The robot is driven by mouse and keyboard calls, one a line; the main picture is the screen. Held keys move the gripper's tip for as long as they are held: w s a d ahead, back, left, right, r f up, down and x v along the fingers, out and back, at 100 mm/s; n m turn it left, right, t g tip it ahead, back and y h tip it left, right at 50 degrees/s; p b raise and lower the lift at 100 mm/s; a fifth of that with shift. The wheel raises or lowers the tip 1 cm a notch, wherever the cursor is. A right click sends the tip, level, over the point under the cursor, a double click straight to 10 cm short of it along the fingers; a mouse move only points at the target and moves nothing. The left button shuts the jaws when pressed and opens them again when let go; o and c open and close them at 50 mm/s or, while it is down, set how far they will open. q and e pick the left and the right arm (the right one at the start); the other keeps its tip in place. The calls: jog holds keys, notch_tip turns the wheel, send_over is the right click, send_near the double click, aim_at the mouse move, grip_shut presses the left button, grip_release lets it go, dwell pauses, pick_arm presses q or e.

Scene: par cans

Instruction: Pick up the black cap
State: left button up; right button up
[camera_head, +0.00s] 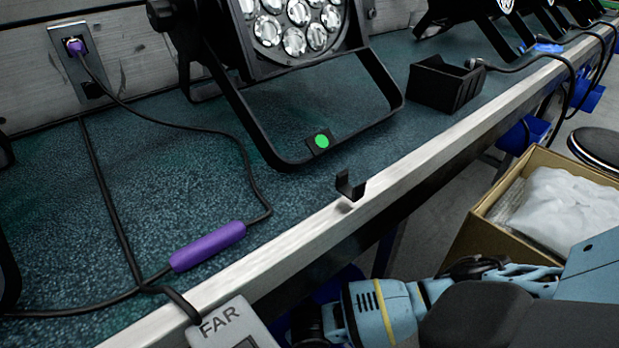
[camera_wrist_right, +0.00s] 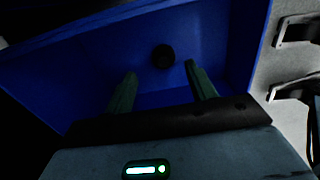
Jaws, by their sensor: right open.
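In the right wrist view a small round black cap (camera_wrist_right: 163,56) lies in a blue bin (camera_wrist_right: 95,45), close to the bin's wall. My right gripper (camera_wrist_right: 160,74) is open, with one finger on each side of the cap's line and the cap just beyond the fingertips. The fingers do not appear to touch it. In the head view my right arm reaches down below the bench's front edge, and its gripper and the cap are hidden there. My left gripper is in neither view.
The bench's pale front edge (camera_head: 300,232) runs above my right arm. A cardboard box (camera_head: 486,217) with white plastic stands to the right. A stage light (camera_head: 290,70), a black tray (camera_head: 445,84), and a cable with a purple sleeve (camera_head: 208,246) are on the bench.

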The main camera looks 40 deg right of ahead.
jog(key=f+b, duration=0.1)
jog(key=f, duration=0.1)
jog(key=f+b, duration=0.1)
jog(key=f, duration=0.1)
jog(key=shift+s+a+f+b, duration=0.1)
jog(key=shift+s+a+b, duration=0.1)
jog(key=shift+s+b, duration=0.1)
jog(key=shift+f+b, duration=0.3)
jog(key=shift+f, duration=0.2)
jog(key=c, duration=1.1)
